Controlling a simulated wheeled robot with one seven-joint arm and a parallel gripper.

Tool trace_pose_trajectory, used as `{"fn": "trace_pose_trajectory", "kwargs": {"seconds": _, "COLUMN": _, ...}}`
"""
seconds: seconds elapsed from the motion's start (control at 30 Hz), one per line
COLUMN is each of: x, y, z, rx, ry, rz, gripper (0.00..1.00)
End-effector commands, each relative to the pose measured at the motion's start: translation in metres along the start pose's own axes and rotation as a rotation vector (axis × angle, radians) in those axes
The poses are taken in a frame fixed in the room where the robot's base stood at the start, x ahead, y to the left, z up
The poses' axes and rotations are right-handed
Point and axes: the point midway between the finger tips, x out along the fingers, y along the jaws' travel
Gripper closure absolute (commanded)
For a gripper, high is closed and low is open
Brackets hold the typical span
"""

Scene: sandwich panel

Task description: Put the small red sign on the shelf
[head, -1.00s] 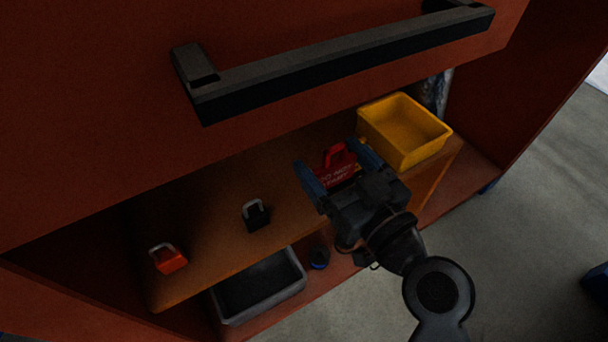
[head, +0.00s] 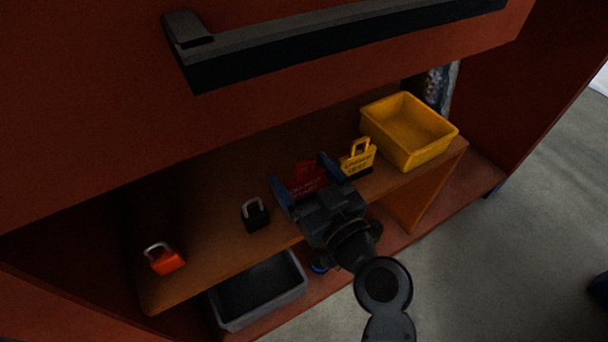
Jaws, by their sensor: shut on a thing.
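The small red sign (head: 306,176) has a looped top and pale lettering. It is between the blue-tipped fingers of my gripper (head: 305,182), which is shut on it. The gripper is over the wooden shelf (head: 205,232) inside the red cabinet, right of the black padlock and left of the yellow sign. The gripper body hides the sign's lower part, so I cannot tell whether the sign touches the shelf.
On the shelf are a red-orange padlock (head: 165,258), a black padlock (head: 255,214), a yellow sign (head: 357,157) close to my right finger, and a yellow bin (head: 409,130). A grey bin (head: 258,290) is below. A black handle (head: 340,45) is above.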

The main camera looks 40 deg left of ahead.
Motion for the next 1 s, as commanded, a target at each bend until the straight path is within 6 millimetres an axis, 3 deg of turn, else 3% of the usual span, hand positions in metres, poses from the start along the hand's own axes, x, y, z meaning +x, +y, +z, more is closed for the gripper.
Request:
{"fn": "trace_pose_trajectory", "kwargs": {"seconds": 0.17, "x": 0.000, "y": 0.000, "z": 0.004, "rx": 0.000, "ry": 0.001, "rz": 0.000, "gripper": 0.44}}
{"fn": "trace_pose_trajectory", "kwargs": {"seconds": 0.2, "x": 0.000, "y": 0.000, "z": 0.002, "rx": 0.000, "ry": 0.000, "rz": 0.000, "gripper": 0.10}}
{"fn": "trace_pose_trajectory", "kwargs": {"seconds": 0.3, "x": 0.000, "y": 0.000, "z": 0.002, "rx": 0.000, "ry": 0.000, "rz": 0.000, "gripper": 0.00}}
{"fn": "trace_pose_trajectory", "kwargs": {"seconds": 0.67, "x": -0.001, "y": 0.000, "z": -0.003, "rx": 0.000, "ry": 0.000, "rz": 0.000, "gripper": 0.00}}
{"fn": "trace_pose_trajectory", "kwargs": {"seconds": 1.0, "x": -0.067, "y": 0.001, "z": 0.001, "rx": 0.002, "ry": -0.001, "rz": 0.003, "gripper": 0.00}}
